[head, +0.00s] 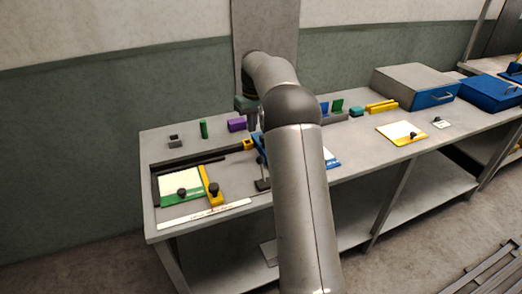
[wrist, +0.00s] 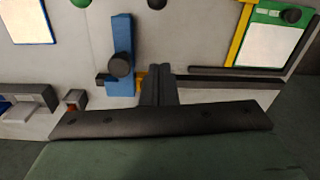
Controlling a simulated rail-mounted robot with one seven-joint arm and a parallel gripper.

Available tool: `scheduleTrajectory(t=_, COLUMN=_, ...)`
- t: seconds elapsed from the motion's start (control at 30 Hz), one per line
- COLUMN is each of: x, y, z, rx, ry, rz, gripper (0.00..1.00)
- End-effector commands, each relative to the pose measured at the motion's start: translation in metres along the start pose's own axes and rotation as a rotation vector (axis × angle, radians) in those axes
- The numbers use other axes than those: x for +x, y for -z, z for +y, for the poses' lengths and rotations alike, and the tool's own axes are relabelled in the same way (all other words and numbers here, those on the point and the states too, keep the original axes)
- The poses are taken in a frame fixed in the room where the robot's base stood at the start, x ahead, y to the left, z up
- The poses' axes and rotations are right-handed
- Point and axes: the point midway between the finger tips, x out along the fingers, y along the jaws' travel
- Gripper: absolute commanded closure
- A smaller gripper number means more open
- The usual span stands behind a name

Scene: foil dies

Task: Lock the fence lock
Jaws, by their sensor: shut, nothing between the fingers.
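A yellow fence bar (head: 208,178) with a black knob (head: 214,189) stands against the right side of a green-and-white plate (head: 184,182) in the head view. The bar also shows at the upper right of the wrist view (wrist: 242,35). A blue bar (wrist: 122,35) with a dark round knob (wrist: 120,65) lies just left of my gripper in the wrist view; in the head view my arm mostly hides it. No label shows which knob is the fence lock. My gripper (wrist: 158,72) is shut and empty, beside the blue bar; I cannot tell its height above the table.
A dark L-shaped rail (head: 157,188) borders the plate. A white ruler strip (head: 207,214) lies at the table's front edge. Purple (head: 237,124) and green (head: 203,129) blocks stand behind. A yellow-and-white plate (head: 400,132) and grey-and-blue box (head: 415,83) are at right.

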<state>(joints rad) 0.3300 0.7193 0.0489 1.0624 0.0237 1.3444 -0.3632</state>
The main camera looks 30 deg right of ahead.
Motion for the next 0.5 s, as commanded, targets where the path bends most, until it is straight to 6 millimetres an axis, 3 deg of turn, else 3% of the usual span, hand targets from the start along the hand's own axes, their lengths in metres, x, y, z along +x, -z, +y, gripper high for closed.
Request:
scheduleTrajectory(t=0.27, x=0.009, y=0.0, z=0.0, rx=0.0, ry=0.001, rz=-0.002, gripper=1.0)
scheduleTrajectory(t=0.5, x=0.053, y=-0.001, z=-0.001, rx=0.0, ry=0.002, rz=-0.005, gripper=1.0)
